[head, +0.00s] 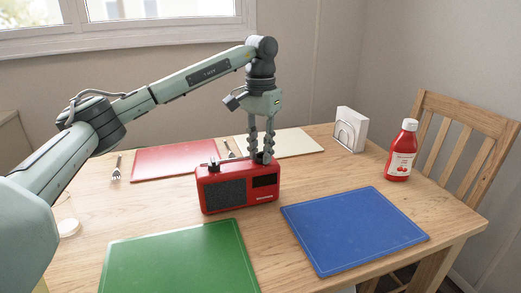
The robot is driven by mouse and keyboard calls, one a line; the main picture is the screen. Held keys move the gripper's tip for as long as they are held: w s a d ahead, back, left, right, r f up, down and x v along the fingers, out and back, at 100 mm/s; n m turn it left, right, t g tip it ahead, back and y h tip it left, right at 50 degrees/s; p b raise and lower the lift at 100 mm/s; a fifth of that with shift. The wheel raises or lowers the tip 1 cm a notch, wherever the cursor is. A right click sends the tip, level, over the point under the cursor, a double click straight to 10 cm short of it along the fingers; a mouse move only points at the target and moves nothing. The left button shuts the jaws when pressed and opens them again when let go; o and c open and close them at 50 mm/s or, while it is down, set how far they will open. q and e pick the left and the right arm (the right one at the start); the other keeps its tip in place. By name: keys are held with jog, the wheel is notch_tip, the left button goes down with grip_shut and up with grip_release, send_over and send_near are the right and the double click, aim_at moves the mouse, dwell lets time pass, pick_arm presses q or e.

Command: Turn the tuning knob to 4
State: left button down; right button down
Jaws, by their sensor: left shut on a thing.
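A red radio (238,196) stands upright on the wooden table, with a dark speaker grille at the left of its front and a dark panel at the right. Any number scale is too small to read. My right gripper is not in view.
Around the radio lie a green mat (180,262), a blue mat (353,230), a red mat (172,161) and a cream mat (295,142). A ketchup bottle (402,152) and a napkin holder (350,130) stand at the right. A wooden chair (465,135) stands behind the table's right edge.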

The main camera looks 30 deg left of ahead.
aim_at(261, 152)
pick_arm(q)
jog(key=shift+m, duration=0.8)
jog(key=c, duration=1.3)
grip_release()
jog(key=shift+r, duration=0.1)
notch_tip(261, 152, up, 12)
jog(key=shift+f, duration=0.1)
